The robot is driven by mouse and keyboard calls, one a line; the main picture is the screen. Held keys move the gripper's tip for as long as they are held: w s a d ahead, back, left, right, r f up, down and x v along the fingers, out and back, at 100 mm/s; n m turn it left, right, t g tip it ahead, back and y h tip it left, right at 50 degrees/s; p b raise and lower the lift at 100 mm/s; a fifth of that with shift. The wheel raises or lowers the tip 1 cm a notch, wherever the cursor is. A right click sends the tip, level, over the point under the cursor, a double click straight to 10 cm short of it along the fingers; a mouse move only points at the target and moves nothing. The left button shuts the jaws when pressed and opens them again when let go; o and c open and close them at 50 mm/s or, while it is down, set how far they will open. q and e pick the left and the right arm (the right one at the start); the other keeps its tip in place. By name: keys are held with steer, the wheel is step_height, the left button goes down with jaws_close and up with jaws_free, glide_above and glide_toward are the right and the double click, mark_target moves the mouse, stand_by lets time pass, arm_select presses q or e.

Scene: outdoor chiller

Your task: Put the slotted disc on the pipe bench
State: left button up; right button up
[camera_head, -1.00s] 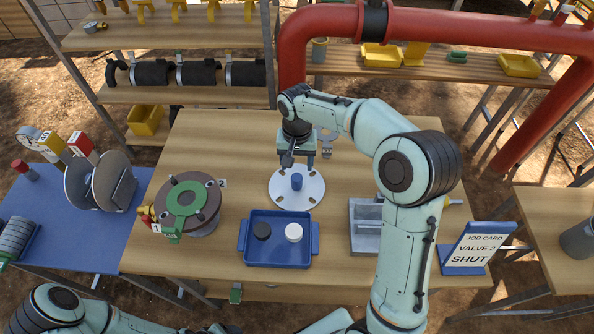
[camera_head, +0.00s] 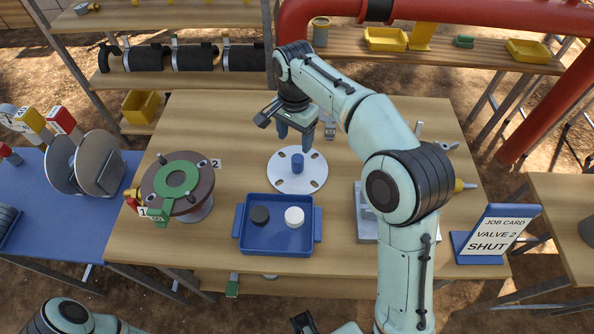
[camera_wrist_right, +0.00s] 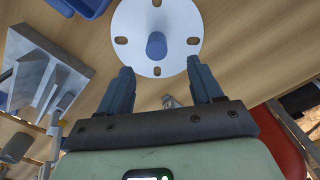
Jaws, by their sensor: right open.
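The slotted disc (camera_head: 279,179) is a flat white plate with slots and a blue knob (camera_head: 298,162) at its centre. It lies flat on the wooden table (camera_head: 240,120), behind the blue tray. My right gripper (camera_head: 294,141) is open and empty, with its fingers above and just behind the knob. In the right wrist view, the disc (camera_wrist_right: 180,20) lies beyond the open, empty fingers (camera_wrist_right: 160,88). My left arm shows at the bottom left; its gripper cannot be made out clearly. A wooden bench (camera_head: 355,63) stands at the back beside the red pipe; I cannot tell if it is the pipe bench.
The blue tray (camera_head: 241,235) holds a black and a white puck. A green-topped round fitting (camera_head: 178,180) stands left; a grey block fixture (camera_head: 366,225) and job card (camera_head: 490,236) stand right. The red pipe (camera_head: 545,105) crosses the back right. The table's back left is clear.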

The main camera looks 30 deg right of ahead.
mark_target(298, 158)
steer(key=f, duration=0.3)
steer(key=shift+s, duration=0.25)
steer(key=shift+d+f+b, duration=0.15)
steer(key=shift+f+b, duration=0.25)
steer(key=shift+f, duration=1.2)
steer(key=shift+d+f+b, duration=0.1)
steer(key=shift+f+b, duration=0.25)
steer(key=shift+f, duration=1.25)
steer(key=shift+r, duration=0.15)
jaws_close()
